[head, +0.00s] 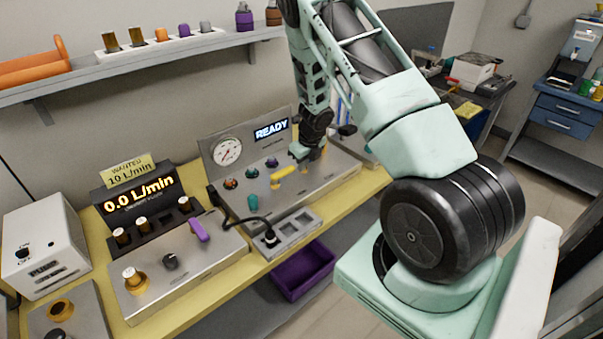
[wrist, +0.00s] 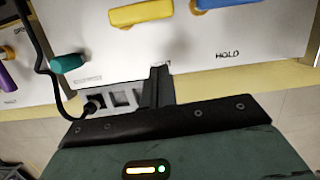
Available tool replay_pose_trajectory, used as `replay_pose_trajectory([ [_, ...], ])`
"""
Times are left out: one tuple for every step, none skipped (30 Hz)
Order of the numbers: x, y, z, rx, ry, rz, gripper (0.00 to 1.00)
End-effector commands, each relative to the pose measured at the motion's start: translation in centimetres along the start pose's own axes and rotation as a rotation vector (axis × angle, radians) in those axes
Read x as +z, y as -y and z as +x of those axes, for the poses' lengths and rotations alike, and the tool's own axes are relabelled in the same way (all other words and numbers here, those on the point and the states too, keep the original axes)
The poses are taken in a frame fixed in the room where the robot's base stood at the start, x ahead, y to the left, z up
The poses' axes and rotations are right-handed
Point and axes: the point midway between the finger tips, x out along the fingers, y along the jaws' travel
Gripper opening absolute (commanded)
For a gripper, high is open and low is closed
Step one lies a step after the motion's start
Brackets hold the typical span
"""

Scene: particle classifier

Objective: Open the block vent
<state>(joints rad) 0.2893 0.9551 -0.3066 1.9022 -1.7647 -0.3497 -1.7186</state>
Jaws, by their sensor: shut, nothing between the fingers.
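The metal block panel (head: 325,180) stands on the bench below a "READY" display. A yellow lever handle (wrist: 141,13) lies roughly crosswise at the top of the wrist view; it also shows in the head view (head: 284,173). A blue handle (wrist: 222,3) is cut off at the top edge, to its right. A teal handle (wrist: 69,63) is at the left. My gripper (wrist: 161,70) is shut and empty, its fingers apart from the yellow handle in the picture. The fingers partly hide a label below that handle. I cannot read which handle is the vent.
A pressure gauge (head: 227,151) is on the panel's back. A grey socket tray (head: 290,234) with a black cable lies at the panel's front. A flow unit with a purple lever (head: 199,231) stands to the left. A shelf (head: 150,55) runs above the bench.

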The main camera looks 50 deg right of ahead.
Motion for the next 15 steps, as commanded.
replay_pose_trajectory([
  [0.1, 0.0, -0.9, -0.002, 0.002, -0.001, 0.00],
  [0.1, 0.0, -1.4, -0.002, 0.003, -0.002, 0.00],
  [0.0, 0.0, -2.0, -0.002, 0.002, -0.001, 0.00],
  [0.1, -0.1, -2.4, -0.001, 0.002, -0.001, 0.00],
  [0.1, 0.0, -2.8, -0.001, 0.002, -0.001, 0.00],
  [0.0, 0.0, -3.2, -0.002, 0.001, 0.000, 0.00],
  [0.0, 0.0, -3.4, -0.002, 0.001, -0.001, 0.00],
  [0.0, -0.1, -3.6, -0.001, 0.001, -0.001, 0.00],
  [0.0, -0.1, -3.8, -0.001, 0.001, -0.001, 0.00],
  [0.0, -0.1, -4.0, -0.001, 0.000, 0.000, 0.00],
  [0.0, -0.1, -4.0, 0.000, 0.000, 0.001, 0.00],
  [0.0, -0.1, -4.1, 0.000, 0.000, 0.001, 0.00],
  [-0.1, -0.1, -4.1, 0.000, -0.001, 0.001, 0.00],
  [-0.1, -0.1, -4.1, 0.000, -0.001, 0.001, 0.00],
  [-0.1, -0.1, -4.1, 0.000, -0.001, 0.001, 0.00],
])
